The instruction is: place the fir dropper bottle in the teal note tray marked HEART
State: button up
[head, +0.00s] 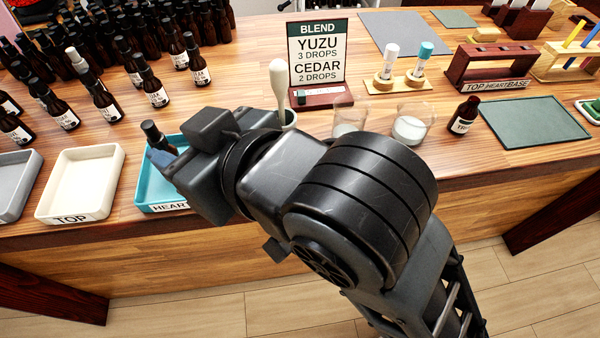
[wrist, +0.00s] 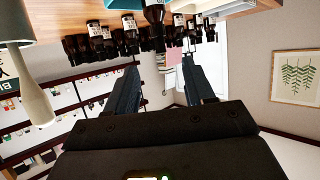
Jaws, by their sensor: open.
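The teal tray (head: 143,190) marked HEART sits at the counter's front edge, partly hidden by my arm. A dark dropper bottle with a black cap (head: 151,131) shows at the tray, beside my gripper (head: 163,157). Its label is hidden, so I cannot read whether it is the fir one. The wrist view is upside down. In it the bottle (wrist: 155,14) appears upright by the teal tray's edge (wrist: 96,3). My gripper (wrist: 157,62) has its two fingers spread, with nothing gripped between them.
A cream tray (head: 110,163) marked TOP and a grey tray (head: 12,188) stand left. Many dark bottles (head: 150,85) crowd the back left.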

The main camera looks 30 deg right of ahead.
jog(key=s+d+f+m+t+h, duration=0.1)
jog(key=s+d+f+m+h, duration=0.1)
jog(key=s+d+f, duration=0.9)
jog(key=s+d+m+h, duration=0.1)
jog(key=s+d, duration=0.3)
jog(key=s, duration=0.4)
jog(key=s+d+m+t+h, duration=0.1)
jog(key=s+d, duration=0.3)
jog(key=s, duration=0.5)
jog(key=shift+d+m+t+h, duration=0.3)
jog(key=shift+m+h, duration=0.1)
jog(key=shift+h, duration=0.3)
jog(key=shift+f, duration=0.15)
jog(key=shift+c, duration=0.4)
